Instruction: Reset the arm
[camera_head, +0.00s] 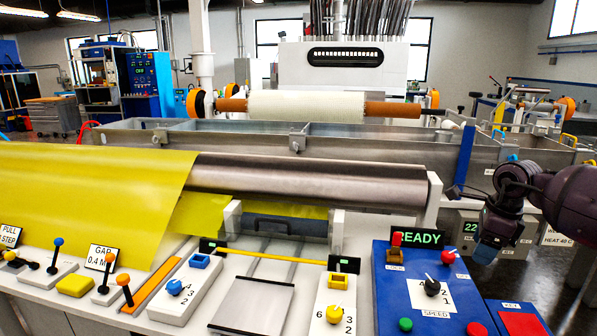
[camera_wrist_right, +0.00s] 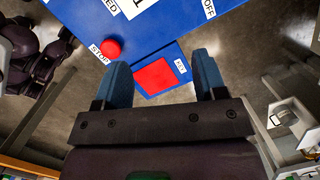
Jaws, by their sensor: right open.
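My right arm comes in from the right edge in the head view, folded, with its right gripper (camera_head: 484,252) hanging beside the blue control panel (camera_head: 400,280). In the right wrist view the right gripper (camera_wrist_right: 162,72) has two blue fingers spread apart with nothing between them. Past the fingertips lies a red square (camera_wrist_right: 154,77) on a small blue plate; it also shows in the head view (camera_head: 523,323). A red stop button (camera_wrist_right: 108,48) sits to its left in the wrist view. My left gripper does not show.
A display reads READY (camera_head: 416,237). A metal bath (camera_head: 240,141) and a white roll (camera_head: 305,106) stand behind. Grey floor shows at the right.

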